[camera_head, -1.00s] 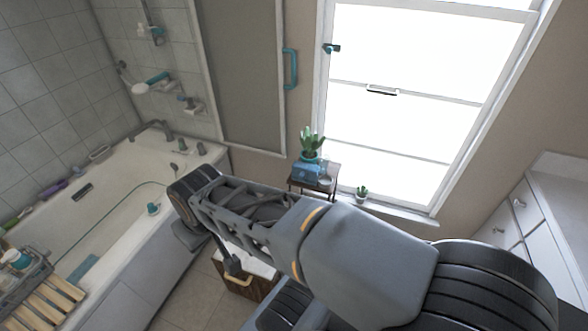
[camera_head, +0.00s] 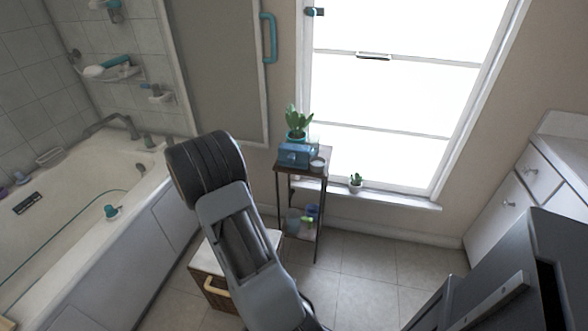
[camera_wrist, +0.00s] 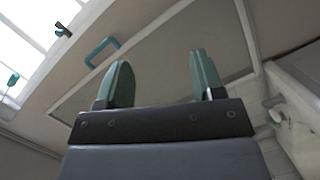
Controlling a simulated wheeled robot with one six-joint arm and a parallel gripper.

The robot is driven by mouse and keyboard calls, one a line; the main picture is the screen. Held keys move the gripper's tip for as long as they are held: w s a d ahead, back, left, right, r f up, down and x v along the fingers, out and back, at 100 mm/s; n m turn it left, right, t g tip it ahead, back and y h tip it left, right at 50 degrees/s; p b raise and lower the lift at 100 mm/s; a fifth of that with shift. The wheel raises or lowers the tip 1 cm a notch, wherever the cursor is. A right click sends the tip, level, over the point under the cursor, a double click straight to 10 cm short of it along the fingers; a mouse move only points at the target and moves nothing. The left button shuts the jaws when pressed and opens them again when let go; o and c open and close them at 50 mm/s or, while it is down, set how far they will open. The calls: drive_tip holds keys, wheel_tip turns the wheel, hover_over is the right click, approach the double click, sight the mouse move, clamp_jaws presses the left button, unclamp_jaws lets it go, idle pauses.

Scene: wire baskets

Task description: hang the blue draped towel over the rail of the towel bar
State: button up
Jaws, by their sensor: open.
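No blue draped towel and no towel bar that I can name for sure show in either view. A teal bar-shaped handle (camera_head: 269,38) is fixed upright on the edge of the grey panel beside the window, with nothing hanging on it. It also shows in the wrist view (camera_wrist: 102,51), up and left of the fingers. My gripper (camera_wrist: 160,62) is open and empty, its two green fingers apart in front of the panel. The gripper itself is not seen in the head view, where my arm covers part of the floor.
The bathtub (camera_head: 75,236) runs along the left. A small side table (camera_head: 299,172) with a plant (camera_head: 297,121) and a blue box (camera_head: 294,153) stands below the window. A wicker basket (camera_head: 212,288) sits behind my arm. White drawers (camera_head: 541,172) stand at right. Floor tiles between are clear.

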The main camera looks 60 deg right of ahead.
drive_tip(key=s+d+f+m+g+b, duration=0.1)
drive_tip(key=s+d+f+g+b, duration=0.25)
drive_tip(key=s+f+g, duration=0.5)
approach(291, 161)
drive_tip(key=x, duration=0.4)
drive_tip(key=shift+g, duration=0.35)
drive_tip(key=shift+f+b+x, duration=0.15)
drive_tip(key=shift+b+x, duration=0.65)
drive_tip(key=shift+x, duration=0.7)
drive_tip(key=shift+f+b+x, duration=0.1)
drive_tip(key=shift+b+x, duration=0.7)
drive_tip(key=shift+x, duration=0.7)
drive_tip(key=shift+w+d, duration=0.1)
drive_tip(key=shift+w, duration=0.05)
drive_tip(key=shift+c, duration=0.3)
clamp_jaws()
drive_tip(key=shift+r, duration=0.1)
